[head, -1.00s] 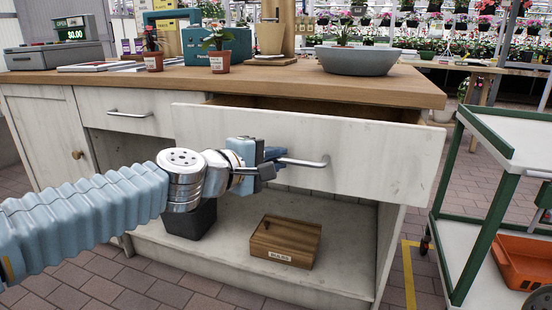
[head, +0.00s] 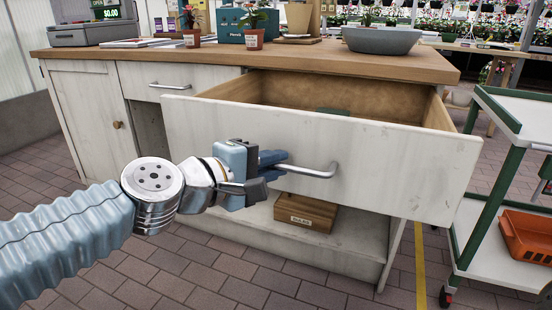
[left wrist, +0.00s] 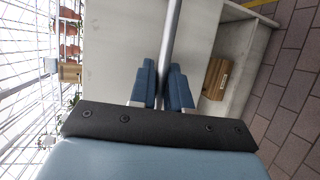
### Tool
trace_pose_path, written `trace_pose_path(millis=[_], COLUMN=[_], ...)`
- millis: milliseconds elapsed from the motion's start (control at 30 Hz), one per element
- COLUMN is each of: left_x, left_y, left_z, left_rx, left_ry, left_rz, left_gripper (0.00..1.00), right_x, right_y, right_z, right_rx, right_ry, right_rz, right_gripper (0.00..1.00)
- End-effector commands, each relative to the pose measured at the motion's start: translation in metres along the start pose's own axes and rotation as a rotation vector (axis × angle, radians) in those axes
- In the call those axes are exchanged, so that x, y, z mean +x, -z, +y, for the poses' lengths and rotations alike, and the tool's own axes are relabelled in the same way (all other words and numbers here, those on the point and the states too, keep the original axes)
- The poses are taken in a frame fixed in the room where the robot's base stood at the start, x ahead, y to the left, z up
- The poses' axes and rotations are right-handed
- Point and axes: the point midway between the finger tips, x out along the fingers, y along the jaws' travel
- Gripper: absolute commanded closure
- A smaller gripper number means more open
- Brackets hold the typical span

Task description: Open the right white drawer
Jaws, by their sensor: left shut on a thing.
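The right white drawer (head: 390,160) is pulled well out of the counter in the head view, and its wooden inside shows. A dark green item (head: 332,111) lies inside, mostly hidden by the drawer front. My left gripper (head: 272,165) is shut on the left part of the drawer's metal bar handle (head: 318,173). In the left wrist view the blue fingers (left wrist: 163,88) close around the handle bar (left wrist: 171,35).
The left drawer (head: 170,82) is shut. A wooden box (head: 305,212) sits on the shelf below. A green-framed cart (head: 490,190) with an orange tray (head: 527,238) stands close at the right. Pots and a grey bowl (head: 381,40) stand on the countertop (head: 290,55). Brick floor is clear in front.

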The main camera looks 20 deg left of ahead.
Motion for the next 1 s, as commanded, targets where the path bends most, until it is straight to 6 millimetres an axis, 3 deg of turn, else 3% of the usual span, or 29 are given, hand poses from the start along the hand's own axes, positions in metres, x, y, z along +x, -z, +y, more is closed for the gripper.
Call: trace_pose_path(millis=[433,467,767,867,1000], left_x=[-0.002,-0.002,-0.002,-0.01,-0.036], left_y=[0.0,0.0,0.0,0.0,0.0], left_z=[-0.001,-0.001,0.0,0.001,0.003], left_rx=[-0.001,-0.001,0.0,0.0,0.001], left_ry=[0.001,0.001,0.0,-0.002,-0.004], left_rz=[0.001,0.001,0.001,0.002,0.005], left_gripper=[1.0,0.78,0.77,0.77,0.77], right_x=[0.0,0.0,-0.001,-0.003,-0.009], right_y=[0.0,0.0,0.0,0.0,0.001], right_z=[0.0,0.0,0.0,-0.001,-0.003], right_rx=[0.0,0.0,0.0,0.0,0.001], right_ry=[0.0,0.0,0.0,0.0,-0.002], right_rz=[0.0,0.0,0.0,0.0,0.002], right_gripper=[0.57,0.57,0.57,0.57,0.57])
